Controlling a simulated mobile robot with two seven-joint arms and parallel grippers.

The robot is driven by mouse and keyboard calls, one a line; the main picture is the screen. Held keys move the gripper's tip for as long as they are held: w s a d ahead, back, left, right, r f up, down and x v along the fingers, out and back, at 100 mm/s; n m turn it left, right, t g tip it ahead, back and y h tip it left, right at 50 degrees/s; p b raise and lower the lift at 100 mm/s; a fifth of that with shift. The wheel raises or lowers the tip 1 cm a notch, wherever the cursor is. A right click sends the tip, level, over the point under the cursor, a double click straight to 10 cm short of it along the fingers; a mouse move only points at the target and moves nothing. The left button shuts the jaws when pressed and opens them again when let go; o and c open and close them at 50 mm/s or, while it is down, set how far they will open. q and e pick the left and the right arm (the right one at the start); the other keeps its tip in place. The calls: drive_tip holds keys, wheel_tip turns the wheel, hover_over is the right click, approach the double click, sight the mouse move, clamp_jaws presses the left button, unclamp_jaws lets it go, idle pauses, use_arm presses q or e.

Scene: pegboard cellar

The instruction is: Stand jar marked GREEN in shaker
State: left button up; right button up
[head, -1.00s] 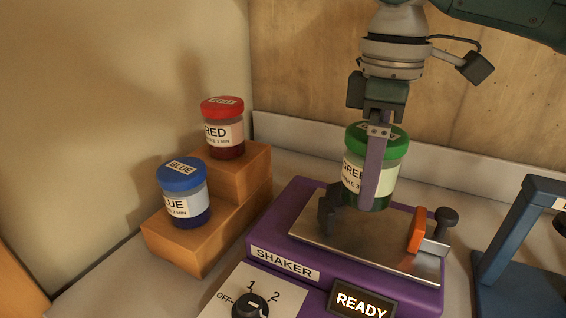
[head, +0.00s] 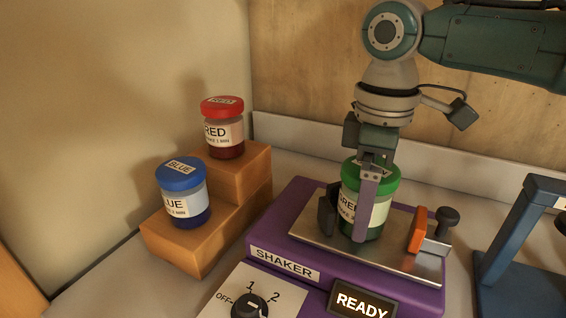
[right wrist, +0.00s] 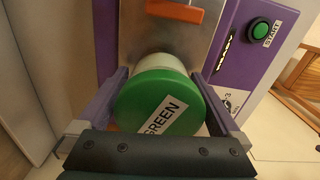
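The jar marked GREEN (head: 350,211), with a green lid and cream label, is upright at the metal plate (head: 305,229) of the purple shaker (head: 272,238). Its base appears to be on or just above the plate. My right gripper (head: 364,218) is shut on it from above, one finger across its front in the head view; the other finger is hidden there. The right wrist view shows the green lid (right wrist: 150,97) between both fingers. A dark upright block (head: 326,212) is left of the jar, an orange clamp piece (head: 418,229) right. My left gripper is out of view.
The jars marked RED (head: 223,133) and BLUE (head: 184,205) stand on an orange stepped block (head: 190,245) at left. A dial (head: 250,305) and READY display (head: 361,303) are on the shaker's front. A blue stand (head: 515,235) is at right.

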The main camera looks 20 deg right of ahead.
wheel_tip(320, 180, up, 12)
drive_tip(key=shift+p, duration=0.4)
drive_tip(key=shift+r, duration=0.2)
